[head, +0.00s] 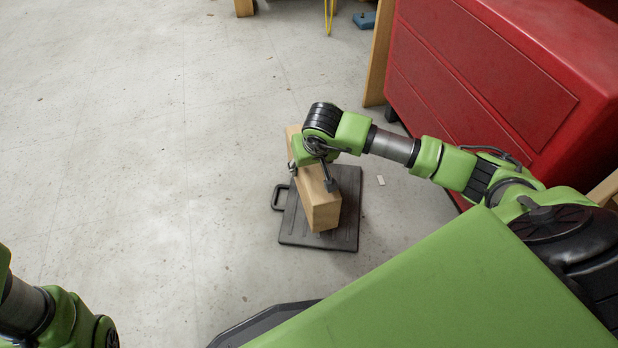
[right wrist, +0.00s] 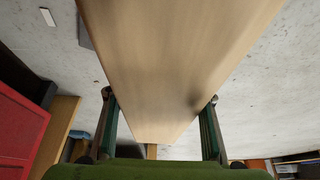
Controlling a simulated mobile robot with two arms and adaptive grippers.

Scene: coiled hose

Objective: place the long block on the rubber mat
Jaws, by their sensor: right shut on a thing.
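The long block (head: 321,205) is a pale wooden beam. In the head view it lies over the dark rubber mat (head: 347,233), which is on the floor and has a handle on its left side. I cannot tell whether the block touches the mat or is held just above it. My right gripper (head: 311,178) is shut on the block, one finger on each side. In the right wrist view the block (right wrist: 180,60) fills the space between the fingers of my right gripper (right wrist: 160,118). My left gripper is out of view; only part of the left arm shows at bottom left.
A red cabinet (head: 480,70) stands on the right, with a wooden board (head: 379,55) at its left side. A small pale piece (head: 381,180) lies on the floor right of the mat. A blue object (head: 364,20) lies far back. The floor to the left is clear.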

